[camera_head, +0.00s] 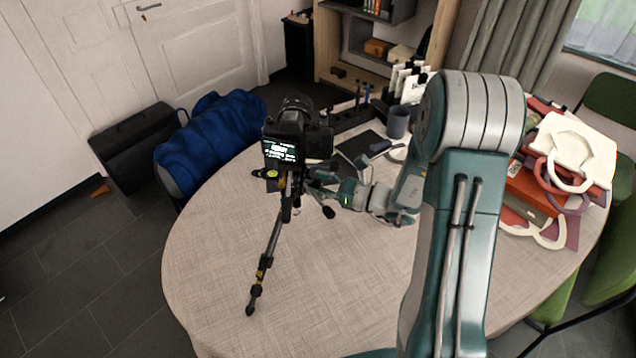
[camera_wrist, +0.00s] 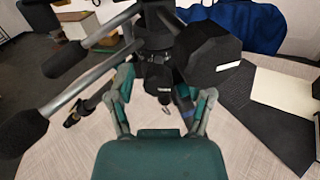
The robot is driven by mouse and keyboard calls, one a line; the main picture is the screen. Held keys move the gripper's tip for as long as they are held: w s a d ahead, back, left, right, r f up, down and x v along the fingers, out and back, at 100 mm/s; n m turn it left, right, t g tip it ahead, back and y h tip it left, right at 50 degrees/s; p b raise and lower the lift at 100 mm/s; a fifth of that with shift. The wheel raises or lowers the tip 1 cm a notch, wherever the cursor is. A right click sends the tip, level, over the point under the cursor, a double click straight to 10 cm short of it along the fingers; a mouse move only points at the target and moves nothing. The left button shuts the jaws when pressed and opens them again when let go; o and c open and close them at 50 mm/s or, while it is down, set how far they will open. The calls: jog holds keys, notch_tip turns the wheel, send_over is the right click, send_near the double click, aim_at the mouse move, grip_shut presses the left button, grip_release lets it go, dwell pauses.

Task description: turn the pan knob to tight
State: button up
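A black camera (camera_head: 298,122) with a lit screen sits on a tripod (camera_head: 270,250) standing on the table. In the wrist view, a small dark knob (camera_wrist: 158,78) under the tripod head lies between my fingers; I cannot tell for sure that it is the pan knob. My gripper (camera_head: 322,190) is beside the tripod head, on its right. In the wrist view my gripper (camera_wrist: 166,88) is open, with its fingers apart on either side of the small knob and gaps visible. A larger faceted black part (camera_wrist: 210,50) is close above the right finger. Any knob marking is unreadable.
Tripod handles with black grips (camera_wrist: 65,60) stick out at left in the wrist view. A grey mug (camera_head: 397,122), a dark pad (camera_head: 360,145) and a pile of bags (camera_head: 560,165) are on the table (camera_head: 215,270). The front left of the tabletop is clear.

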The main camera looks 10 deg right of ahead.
jog(key=v, duration=1.2)
